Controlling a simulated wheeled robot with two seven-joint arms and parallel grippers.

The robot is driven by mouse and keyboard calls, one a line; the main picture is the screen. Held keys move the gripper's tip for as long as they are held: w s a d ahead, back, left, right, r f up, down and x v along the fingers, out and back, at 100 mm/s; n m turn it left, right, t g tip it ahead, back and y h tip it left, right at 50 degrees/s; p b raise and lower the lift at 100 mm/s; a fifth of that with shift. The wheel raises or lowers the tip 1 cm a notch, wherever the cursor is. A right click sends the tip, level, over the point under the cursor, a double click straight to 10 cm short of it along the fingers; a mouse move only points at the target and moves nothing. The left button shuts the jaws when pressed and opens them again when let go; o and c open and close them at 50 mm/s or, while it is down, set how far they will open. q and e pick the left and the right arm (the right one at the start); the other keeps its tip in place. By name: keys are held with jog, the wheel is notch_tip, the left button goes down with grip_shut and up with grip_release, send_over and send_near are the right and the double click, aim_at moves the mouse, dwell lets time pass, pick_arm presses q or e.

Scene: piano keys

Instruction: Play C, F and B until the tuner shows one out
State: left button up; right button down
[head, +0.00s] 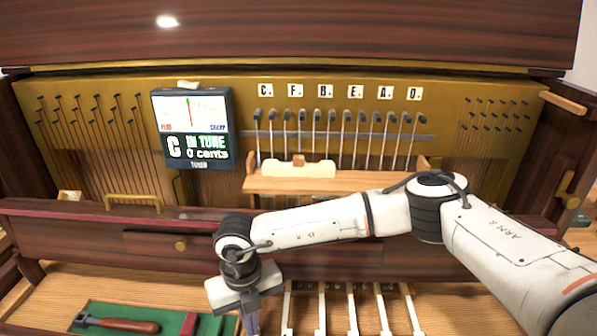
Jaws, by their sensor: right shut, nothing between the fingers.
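The tuner (192,128) stands at the upper left and reads "C", "IN TUNE", "0 cents", its needle near the middle of the dial. Letter tiles along the top of the gold plate include C (265,90), F (295,90) and B (325,90). Several pale keys (351,308) show at the bottom middle, without readable letters on them. My right gripper (251,322) points down at the left end of the keys, shut and empty. Its tips are near the bottom edge, and I cannot tell whether they touch a key. My left gripper is not in view.
A green tray (112,311) with a red-handled tool (122,325) lies at the lower left. Hammers (331,125) stand in a row above a wooden ledge (350,184).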

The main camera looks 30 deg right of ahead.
notch_tip(320, 180, up, 8)
jog(key=p, duration=0.4)
jog(key=shift+r, duration=0.25)
dwell(2.0)
jog(key=shift+s, duration=0.1)
